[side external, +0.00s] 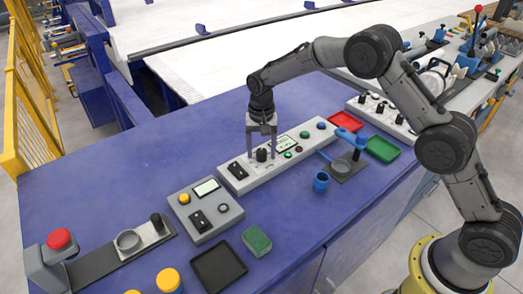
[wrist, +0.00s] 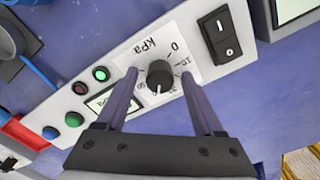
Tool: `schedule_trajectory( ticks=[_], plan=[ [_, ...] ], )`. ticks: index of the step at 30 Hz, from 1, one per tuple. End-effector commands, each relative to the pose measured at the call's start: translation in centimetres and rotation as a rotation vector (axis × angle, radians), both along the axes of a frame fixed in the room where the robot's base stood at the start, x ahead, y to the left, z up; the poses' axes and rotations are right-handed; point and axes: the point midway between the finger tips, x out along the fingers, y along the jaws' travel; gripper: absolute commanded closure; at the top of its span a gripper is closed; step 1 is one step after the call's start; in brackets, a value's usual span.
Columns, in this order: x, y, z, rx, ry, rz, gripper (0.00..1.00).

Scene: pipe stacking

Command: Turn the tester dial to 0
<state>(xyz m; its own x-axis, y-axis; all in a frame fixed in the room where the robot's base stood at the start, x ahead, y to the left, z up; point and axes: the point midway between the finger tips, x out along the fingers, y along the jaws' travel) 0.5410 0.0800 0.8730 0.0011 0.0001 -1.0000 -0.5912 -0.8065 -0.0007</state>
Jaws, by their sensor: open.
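The tester dial (wrist: 159,74) is a black round knob on a white kPa scale plate, set in a long light-grey tester panel (wrist: 60,103). A white mark on the knob appears to point toward the bottom of the wrist view, away from the printed 0 at its upper right. My gripper (wrist: 160,78) is open, with one finger on each side of the dial. Small gaps seem to show between fingers and knob; contact is unclear. In the side view the dial (side external: 261,155) sits between the fingertips, and my gripper (side external: 262,150) points straight down.
A black rocker switch (wrist: 222,37) is beside the dial. A display (wrist: 105,102) and several buttons are on its other side.

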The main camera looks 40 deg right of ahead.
Motion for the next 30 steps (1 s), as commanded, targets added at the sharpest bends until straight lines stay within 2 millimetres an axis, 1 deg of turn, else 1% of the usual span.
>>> schedule_trajectory(
  ticks=[3, 9, 10, 14, 15, 17, 18, 20, 21, 30],
  plan=[
    [-0.04, -0.01, -0.37, 0.0, 0.001, 0.0, 0.31],
    [-0.04, -0.01, -0.37, 0.0, 0.001, 0.0, 0.31],
    [-0.04, -0.01, -0.37, 0.0, 0.001, 0.0, 0.33],
    [-0.03, -0.01, -0.34, 0.0, 0.001, 0.0, 0.56],
    [-0.03, 0.0, -0.34, 0.0, 0.001, 0.0, 0.63],
    [-0.03, -0.01, -0.34, 0.0, 0.001, 0.0, 0.74],
    [-0.03, -0.01, -0.33, 0.0, 0.001, 0.0, 0.81],
    [-0.03, -0.01, -0.32, 0.0, 0.001, 0.0, 0.92],
    [-0.03, -0.01, -0.32, 0.0, 0.001, 0.0, 0.99],
    [-0.04, -0.02, -0.29, 0.0, 0.001, 0.013, 1.0]
  ],
)
